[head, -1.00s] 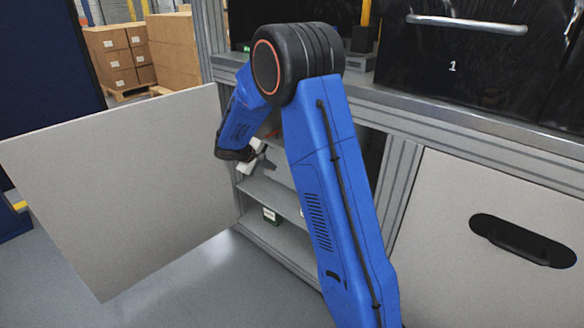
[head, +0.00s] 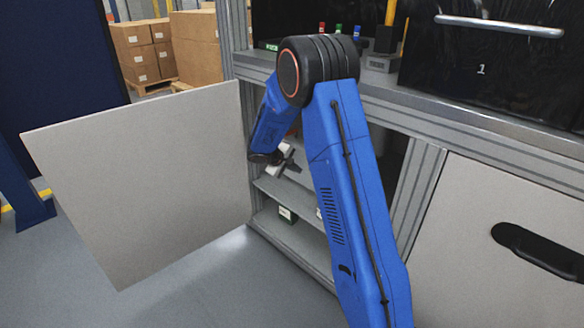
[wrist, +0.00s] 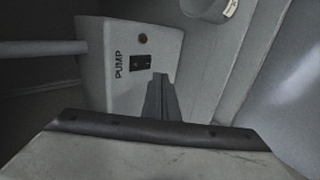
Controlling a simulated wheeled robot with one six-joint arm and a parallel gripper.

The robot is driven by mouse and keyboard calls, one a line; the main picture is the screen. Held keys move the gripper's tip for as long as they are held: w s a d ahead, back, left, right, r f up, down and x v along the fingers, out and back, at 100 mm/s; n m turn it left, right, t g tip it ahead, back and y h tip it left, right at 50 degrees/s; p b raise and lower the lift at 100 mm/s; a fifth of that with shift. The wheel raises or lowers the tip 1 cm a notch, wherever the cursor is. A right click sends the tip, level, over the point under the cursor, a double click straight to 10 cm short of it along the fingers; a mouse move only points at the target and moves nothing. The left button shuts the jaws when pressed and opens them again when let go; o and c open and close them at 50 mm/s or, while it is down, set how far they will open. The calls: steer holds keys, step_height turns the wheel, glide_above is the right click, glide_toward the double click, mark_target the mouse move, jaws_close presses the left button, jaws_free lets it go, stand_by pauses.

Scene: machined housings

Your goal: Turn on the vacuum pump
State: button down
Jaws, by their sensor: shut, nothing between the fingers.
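In the head view my gripper (head: 290,160) reaches into the open cabinet beneath the counter, and the pump is not clearly visible there.
The open cabinet door (head: 140,180) stands out to the left of my arm. Cabinet shelves (head: 285,195) hold a small labelled box (head: 287,215). A closed panel with a black handle (head: 535,248) is on the right. A grey pipe (wrist: 45,48) runs left of the pump.

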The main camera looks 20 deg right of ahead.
steer(key=w+d+f, duration=0.2)
steer(key=d+f, duration=0.1)
steer(key=d, duration=0.3)
steer(key=shift+w, duration=0.15)
steer(key=shift+d, duration=0.15)
steer(key=shift+d, duration=0.1)
stand_by(0.4)
steer(key=shift+r, duration=0.8)
